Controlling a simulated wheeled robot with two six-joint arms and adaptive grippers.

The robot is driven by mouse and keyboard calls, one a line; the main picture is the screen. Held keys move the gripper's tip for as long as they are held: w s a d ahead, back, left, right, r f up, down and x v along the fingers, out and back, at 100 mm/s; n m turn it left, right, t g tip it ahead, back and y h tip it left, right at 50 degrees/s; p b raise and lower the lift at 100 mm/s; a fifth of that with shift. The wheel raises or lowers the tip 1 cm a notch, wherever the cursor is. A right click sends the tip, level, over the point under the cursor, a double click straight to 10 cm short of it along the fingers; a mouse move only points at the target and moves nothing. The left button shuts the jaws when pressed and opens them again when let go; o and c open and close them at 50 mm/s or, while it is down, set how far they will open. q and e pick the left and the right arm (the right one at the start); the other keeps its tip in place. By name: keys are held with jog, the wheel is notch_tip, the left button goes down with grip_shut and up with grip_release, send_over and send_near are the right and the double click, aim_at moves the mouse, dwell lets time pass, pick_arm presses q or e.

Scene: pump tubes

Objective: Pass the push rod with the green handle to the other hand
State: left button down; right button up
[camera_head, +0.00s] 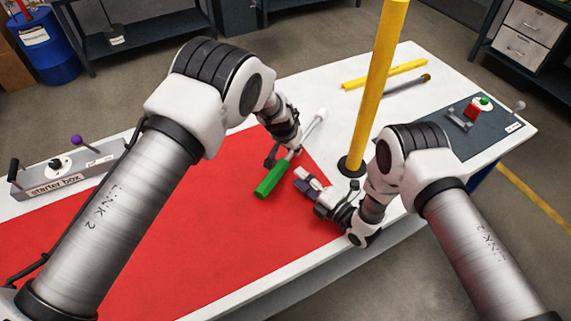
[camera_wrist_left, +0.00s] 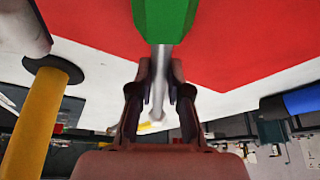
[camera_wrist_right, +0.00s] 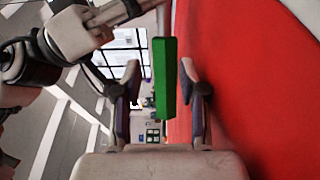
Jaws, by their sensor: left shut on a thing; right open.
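The push rod has a green handle (camera_head: 271,179), a grey shaft and a white tip (camera_head: 321,113). My left gripper (camera_head: 292,152) is shut on its shaft just beyond the handle and holds it over the table. In the left wrist view the shaft (camera_wrist_left: 160,75) runs between the left fingers, with the handle (camera_wrist_left: 165,18) at the top. My right gripper (camera_head: 303,181) is open, just to the right of the handle. In the right wrist view the handle (camera_wrist_right: 165,78) shows between the two open fingers, apart from both. I cannot tell how deep it lies between them.
A yellow post on a black base (camera_head: 352,167) stands close behind my right gripper. A red mat (camera_head: 150,230) covers much of the white table. A starter box (camera_head: 70,170) is at the left. A yellow bar (camera_head: 385,75), a dark rod (camera_head: 407,85) and a dark control mat (camera_head: 440,140) lie farther right.

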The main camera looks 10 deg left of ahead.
aim_at(287, 167)
jog(key=x, duration=0.7)
jog(key=shift+w+a+f, duration=0.15)
grip_shut()
pick_arm(q)
jog(key=c, duration=1)
grip_release()
jog(key=shift+c, duration=0.2)
